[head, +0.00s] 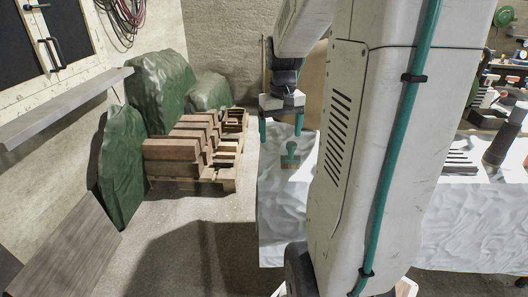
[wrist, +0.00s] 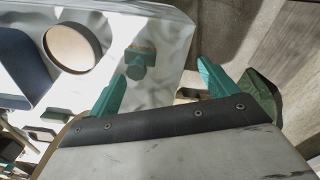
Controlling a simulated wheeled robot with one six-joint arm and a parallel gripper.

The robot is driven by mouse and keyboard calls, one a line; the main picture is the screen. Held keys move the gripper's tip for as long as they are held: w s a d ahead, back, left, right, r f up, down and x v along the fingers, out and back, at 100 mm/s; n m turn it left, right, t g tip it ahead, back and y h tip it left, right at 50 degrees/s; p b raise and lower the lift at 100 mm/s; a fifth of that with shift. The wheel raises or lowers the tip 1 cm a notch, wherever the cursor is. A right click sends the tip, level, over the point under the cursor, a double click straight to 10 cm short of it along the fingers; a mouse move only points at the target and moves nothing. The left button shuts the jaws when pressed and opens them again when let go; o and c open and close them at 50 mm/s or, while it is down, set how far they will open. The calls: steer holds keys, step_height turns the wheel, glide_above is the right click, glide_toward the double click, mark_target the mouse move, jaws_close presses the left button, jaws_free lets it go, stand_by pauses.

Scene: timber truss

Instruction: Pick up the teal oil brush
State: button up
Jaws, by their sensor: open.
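The teal oil brush (head: 290,156) lies on the white cloth-covered table (head: 272,222), near its left end. Its brown bristle end shows below the teal handle in the head view. In the wrist view the brush (wrist: 137,66) lies beyond the fingertips, nearer the left finger. My gripper (head: 281,136) is above the table, just above and slightly left of the brush in the head view. Its two teal fingers are apart with nothing between them, as the wrist view (wrist: 161,70) also shows.
A pallet of timber blocks (head: 190,150) and green-covered heaps (head: 158,90) stand left of the table. A round, tan-topped object (wrist: 72,46) and a dark-edged tray (wrist: 22,65) lie left of the brush in the wrist view. My arm hides the table's middle.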

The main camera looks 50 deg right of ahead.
glide_above(291, 152)
steer(key=f, duration=0.1)
steer(key=w+f, duration=0.1)
steer(key=shift+d+f+m, duration=0.3)
steer(key=shift+m, duration=0.1)
steer(key=f, duration=0.7)
steer(key=shift+s+f, duration=0.1)
steer(key=shift+s, duration=0.2)
steer(key=c, duration=1.1)
